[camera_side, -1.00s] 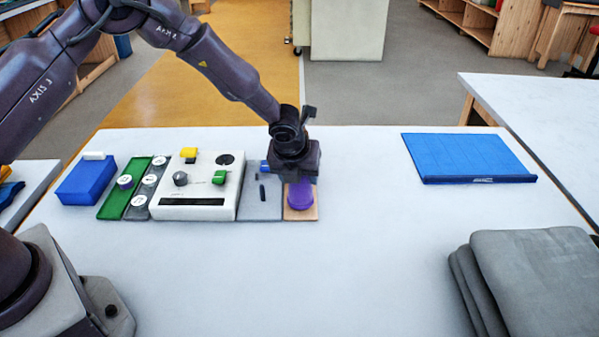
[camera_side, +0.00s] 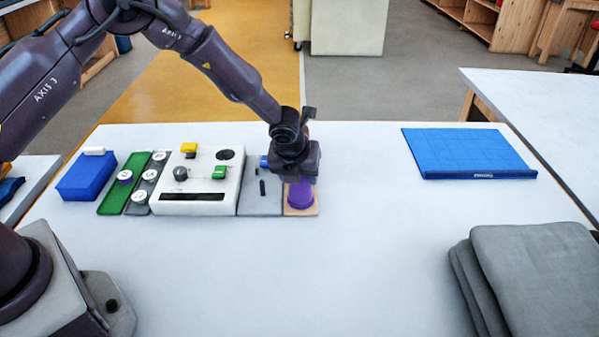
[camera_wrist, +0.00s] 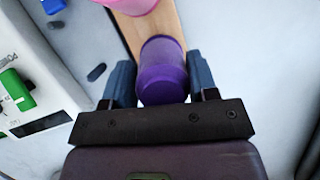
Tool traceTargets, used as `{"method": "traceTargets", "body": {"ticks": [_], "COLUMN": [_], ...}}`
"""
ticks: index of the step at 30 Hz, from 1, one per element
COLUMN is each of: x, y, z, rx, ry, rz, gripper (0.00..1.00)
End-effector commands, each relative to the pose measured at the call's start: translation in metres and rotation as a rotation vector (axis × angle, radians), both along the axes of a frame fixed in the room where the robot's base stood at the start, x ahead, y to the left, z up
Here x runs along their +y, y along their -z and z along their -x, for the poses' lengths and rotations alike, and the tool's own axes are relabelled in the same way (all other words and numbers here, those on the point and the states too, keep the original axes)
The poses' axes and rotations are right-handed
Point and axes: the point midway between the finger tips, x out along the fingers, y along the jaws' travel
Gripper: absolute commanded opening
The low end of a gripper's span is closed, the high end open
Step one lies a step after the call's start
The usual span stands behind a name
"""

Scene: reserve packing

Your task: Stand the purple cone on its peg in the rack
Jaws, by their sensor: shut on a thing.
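The purple cone (camera_side: 300,194) is at the narrow tan wooden board (camera_side: 302,212), which looks like the rack. In the wrist view the cone (camera_wrist: 162,72) sits between the two blue-grey fingers of my gripper (camera_wrist: 161,80), which is shut on it. The side view shows my gripper (camera_side: 299,180) directly above and around the cone's upper part. The cone looks upright. Its peg is not visible, and I cannot tell whether the cone's base touches the board. A pink piece (camera_wrist: 132,5) shows at the top edge of the wrist view, farther along the board (camera_wrist: 152,30).
A grey panel (camera_side: 258,205) and a white device (camera_side: 205,197) with knobs stand left of the board. A green strip (camera_side: 117,199) and blue box (camera_side: 87,178) lie farther left. A blue mat (camera_side: 467,153) lies at back right, grey folded cloth (camera_side: 530,260) at front right. The middle right is clear.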

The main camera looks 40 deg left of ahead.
Motion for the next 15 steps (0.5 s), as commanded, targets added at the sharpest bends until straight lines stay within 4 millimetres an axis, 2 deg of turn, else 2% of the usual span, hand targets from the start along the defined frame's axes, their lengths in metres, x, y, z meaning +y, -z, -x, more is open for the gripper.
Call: {"method": "traceTargets", "body": {"ticks": [11,12,15], "x": [0.0,0.0,-0.0001], "y": [0.0013,0.0013,0.0013], "z": [-0.0004,-0.0004,-0.0003], "rx": [-0.001,-0.001,-0.001], "ry": [0.0,0.0,0.0], "rz": [0.0,0.0,0.0], "gripper": [0.26,0.58,0.81]}}
